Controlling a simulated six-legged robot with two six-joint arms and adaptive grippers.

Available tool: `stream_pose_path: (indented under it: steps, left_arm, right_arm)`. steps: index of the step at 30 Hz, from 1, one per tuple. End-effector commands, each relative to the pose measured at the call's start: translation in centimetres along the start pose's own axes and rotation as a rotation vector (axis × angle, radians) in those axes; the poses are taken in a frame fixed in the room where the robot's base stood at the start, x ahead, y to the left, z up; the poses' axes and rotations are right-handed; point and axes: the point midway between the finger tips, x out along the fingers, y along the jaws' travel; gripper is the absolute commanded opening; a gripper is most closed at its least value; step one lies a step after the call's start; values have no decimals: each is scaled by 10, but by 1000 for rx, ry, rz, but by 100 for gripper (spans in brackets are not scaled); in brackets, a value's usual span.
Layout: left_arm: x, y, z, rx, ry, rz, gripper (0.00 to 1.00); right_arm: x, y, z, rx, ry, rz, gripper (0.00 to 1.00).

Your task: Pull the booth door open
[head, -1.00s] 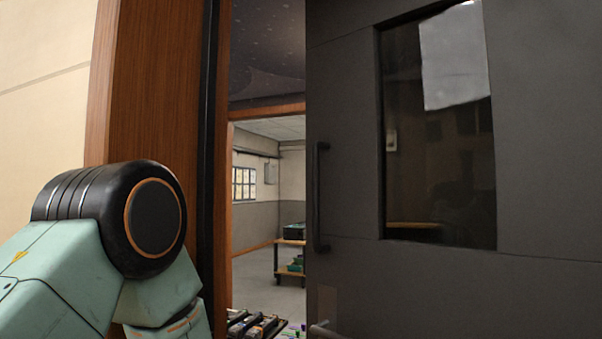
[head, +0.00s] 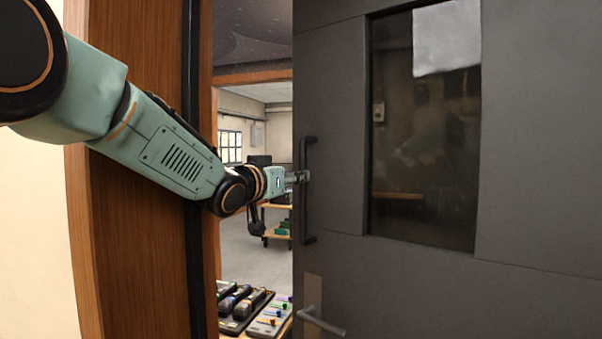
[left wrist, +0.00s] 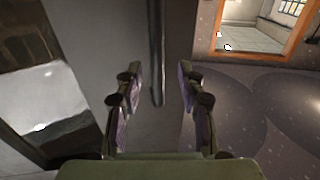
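The dark grey booth door (head: 420,275) stands ajar, with a gap between its left edge and the wooden frame. A black vertical pull handle (head: 307,218) is on the door near that edge. My left gripper (head: 303,177) is at the upper half of this handle. In the left wrist view, the gripper (left wrist: 158,80) is open, and the handle bar (left wrist: 157,45) runs down between its two fingers with a gap on each side. The fingers do not close on it. My right gripper is in neither view.
The door has a dark window (head: 420,150) and a lower lever handle (head: 320,322). The wooden frame (head: 140,230) rises close behind my left arm. Through the gap show a table with fader panels (head: 245,308) and a cart (head: 278,225).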

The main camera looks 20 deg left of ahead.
Motion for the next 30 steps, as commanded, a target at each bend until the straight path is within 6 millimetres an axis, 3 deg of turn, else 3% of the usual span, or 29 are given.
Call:
stream_pose_path:
  steps: [9, 23, 30]
  left_arm:
    - [40, 0, -1, 2, 0, 0, 39]
    - [49, 1, 0, 1, 0, 1, 39]
    - [49, 0, 0, 1, 0, 1, 20]
  right_arm:
    - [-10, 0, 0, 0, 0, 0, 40]
    - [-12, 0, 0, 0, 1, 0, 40]
    - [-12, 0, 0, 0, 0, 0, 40]
